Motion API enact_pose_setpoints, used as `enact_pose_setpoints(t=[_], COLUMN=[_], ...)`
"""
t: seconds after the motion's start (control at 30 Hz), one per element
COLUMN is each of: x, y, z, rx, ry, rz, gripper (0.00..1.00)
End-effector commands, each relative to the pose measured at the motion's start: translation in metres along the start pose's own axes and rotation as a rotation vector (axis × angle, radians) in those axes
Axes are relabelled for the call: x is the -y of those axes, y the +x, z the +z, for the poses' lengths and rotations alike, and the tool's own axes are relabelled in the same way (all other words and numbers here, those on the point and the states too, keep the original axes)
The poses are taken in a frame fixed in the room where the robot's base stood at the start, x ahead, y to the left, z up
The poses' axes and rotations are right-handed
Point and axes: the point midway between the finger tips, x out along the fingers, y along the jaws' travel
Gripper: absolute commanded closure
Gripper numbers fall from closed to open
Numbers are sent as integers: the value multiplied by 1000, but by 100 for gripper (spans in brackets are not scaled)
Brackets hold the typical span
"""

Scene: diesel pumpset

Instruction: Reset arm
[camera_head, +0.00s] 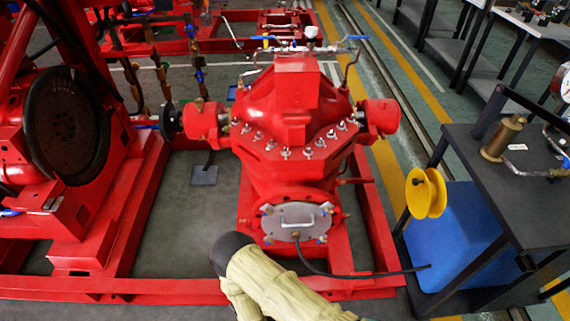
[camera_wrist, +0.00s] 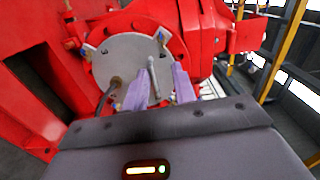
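My gripper (camera_wrist: 160,69) shows in the wrist view with two pale purple fingers spread apart. It faces a grey round cover plate (camera_wrist: 122,60) on the red pump (camera_wrist: 200,35). The plate's bar handle (camera_wrist: 153,76) appears between the fingers; I cannot tell whether they touch it, but they are not closed on it. In the head view the red pump (camera_head: 295,120) stands in the middle, with the cover plate (camera_head: 297,224) low on its front. My beige-sleeved arm comes in at the bottom; the gripper itself does not show clearly there.
A dark cable (camera_head: 350,274) runs from the plate to the right. A red base frame (camera_head: 150,288) surrounds the pump. A dark wheel (camera_head: 66,122) is at left. At right stand a dark table (camera_head: 500,200), a yellow spool (camera_head: 426,193) and a blue box (camera_head: 455,235).

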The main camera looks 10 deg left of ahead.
Motion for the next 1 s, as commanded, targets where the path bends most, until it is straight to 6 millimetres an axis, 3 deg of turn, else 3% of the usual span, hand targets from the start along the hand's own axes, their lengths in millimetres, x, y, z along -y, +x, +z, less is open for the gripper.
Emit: enact_pose_setpoints(t=[0.23,0.47,0.7,1.0], x=[6,31,72,132], y=[11,65,115,139], z=[-1,-13,-44,-99], rx=[-12,-48,-20,108], ry=[-10,-90,-223,-416], rz=[24,188,398,619], gripper=[73,73,73,73])
